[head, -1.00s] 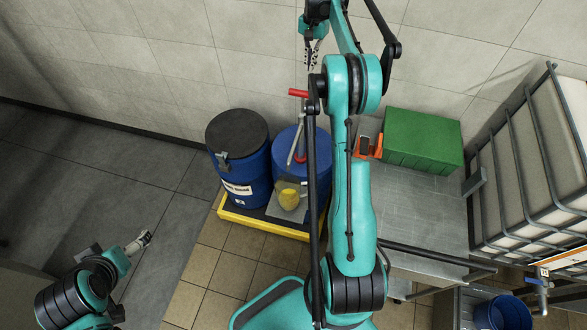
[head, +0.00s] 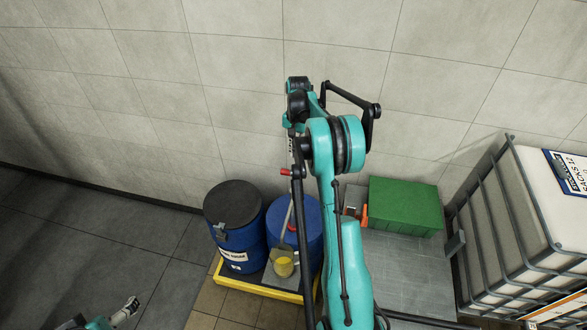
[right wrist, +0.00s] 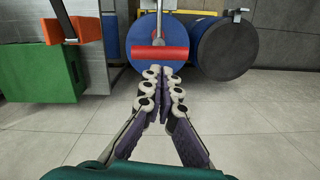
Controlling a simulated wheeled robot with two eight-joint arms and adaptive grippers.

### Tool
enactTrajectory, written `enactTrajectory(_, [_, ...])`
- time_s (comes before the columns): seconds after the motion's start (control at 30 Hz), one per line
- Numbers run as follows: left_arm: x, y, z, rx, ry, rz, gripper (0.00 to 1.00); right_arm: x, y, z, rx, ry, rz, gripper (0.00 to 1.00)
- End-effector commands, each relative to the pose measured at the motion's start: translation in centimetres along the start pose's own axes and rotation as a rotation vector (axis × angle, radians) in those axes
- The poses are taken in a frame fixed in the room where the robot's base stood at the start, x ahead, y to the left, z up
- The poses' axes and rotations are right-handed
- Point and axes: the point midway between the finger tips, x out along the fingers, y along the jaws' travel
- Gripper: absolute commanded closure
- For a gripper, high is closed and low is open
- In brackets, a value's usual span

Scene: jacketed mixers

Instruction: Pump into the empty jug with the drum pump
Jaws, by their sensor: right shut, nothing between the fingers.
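The drum pump has a red T-handle (head: 286,172) on an upright rod above the right blue drum (head: 306,222). Its grey spout slopes down toward a yellow jug (head: 284,262) standing in front of that drum; whether the tip is over the jug's mouth I cannot tell. My right gripper (head: 291,143) is above the handle, partly hidden by my arm. In the right wrist view its fingers (right wrist: 161,76) are together and empty, pointing at the red handle (right wrist: 160,53), apparently without gripping it. My left gripper (head: 127,309) is low at the left, away from everything; its jaws are too small to judge.
A second blue drum with a black lid (head: 233,204) stands left of the pump drum on the yellow-edged pallet (head: 262,289). A green box (head: 404,205) sits on a metal table (head: 405,262) to the right. A caged white tank (head: 525,215) stands far right. The left floor is clear.

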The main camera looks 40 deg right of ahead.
Motion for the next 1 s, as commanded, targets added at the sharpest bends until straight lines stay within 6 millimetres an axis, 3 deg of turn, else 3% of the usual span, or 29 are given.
enactTrajectory(0.27, [0.2, 0.0, 0.1, 0.000, 0.000, 0.000, 0.00, 0.4, 0.0, 0.0, 0.000, 0.000, 0.000, 1.00])
enactTrajectory(0.7, [1.9, 0.0, 1.4, 0.000, 0.000, 0.000, 0.00, 5.4, 0.0, 0.0, -0.001, 0.000, 0.000, 1.00])
enactTrajectory(1.0, [2.4, 0.0, 1.7, 0.000, 0.000, 0.000, 0.00, 7.0, 0.0, 0.0, 0.000, 0.000, 0.000, 1.00])
